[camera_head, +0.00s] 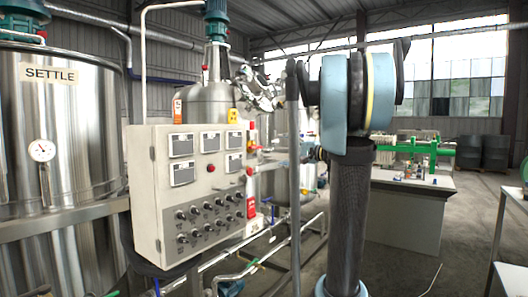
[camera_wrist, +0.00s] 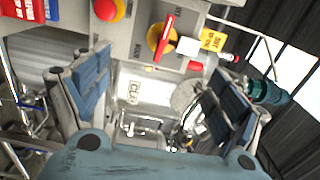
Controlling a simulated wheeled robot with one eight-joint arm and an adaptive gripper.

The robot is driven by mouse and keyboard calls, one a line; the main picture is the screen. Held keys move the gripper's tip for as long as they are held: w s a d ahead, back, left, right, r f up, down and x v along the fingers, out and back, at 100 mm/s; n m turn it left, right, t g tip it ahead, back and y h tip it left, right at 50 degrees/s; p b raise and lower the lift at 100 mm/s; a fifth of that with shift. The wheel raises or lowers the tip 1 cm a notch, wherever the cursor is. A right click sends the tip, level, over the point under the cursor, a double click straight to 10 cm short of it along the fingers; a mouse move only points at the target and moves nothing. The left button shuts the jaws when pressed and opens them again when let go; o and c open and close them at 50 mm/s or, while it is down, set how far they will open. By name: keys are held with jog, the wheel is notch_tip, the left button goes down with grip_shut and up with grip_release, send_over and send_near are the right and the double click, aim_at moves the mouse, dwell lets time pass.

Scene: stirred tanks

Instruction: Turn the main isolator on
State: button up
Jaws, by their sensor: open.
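A rotary switch with a red handle on a yellow disc (camera_wrist: 160,40) shows at the top of the wrist view, on a grey box face. It looks like the main isolator. Its red handle lies at a slant in the picture. A white piece and a yellow tag (camera_wrist: 213,40) with dark lettering hang beside it. My gripper (camera_wrist: 160,72) is open, its two fingers wide apart with nothing between them. The switch appears beyond the fingertips, apart from them.
A red button on yellow (camera_wrist: 109,9) is near the switch in the wrist view. The panel front holds several meters and knobs. A steel tank (camera_head: 75,130) marked SETTLE stands left. Pipes (camera_head: 295,240) run low beside the panel. A workbench (camera_head: 410,210) stands right, with open floor around.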

aim_at(256, 146)
jog(key=w+a+n, duration=0.2)
jog(key=a+n, duration=0.1)
jog(key=n, duration=0.2)
jog(key=w+a+n, duration=0.3)
jog(key=a+n, duration=0.1)
jog(key=n, duration=0.2)
jog(key=w+a+n, duration=0.3)
jog(key=a+n, duration=0.1)
jog(key=n, duration=0.2)
jog(key=shift+w+a+r, duration=0.1)
jog(key=shift+a+r, duration=0.15)
jog(key=shift+r, duration=0.1)
dwell(0.6)
jog(key=c, duration=1.1)
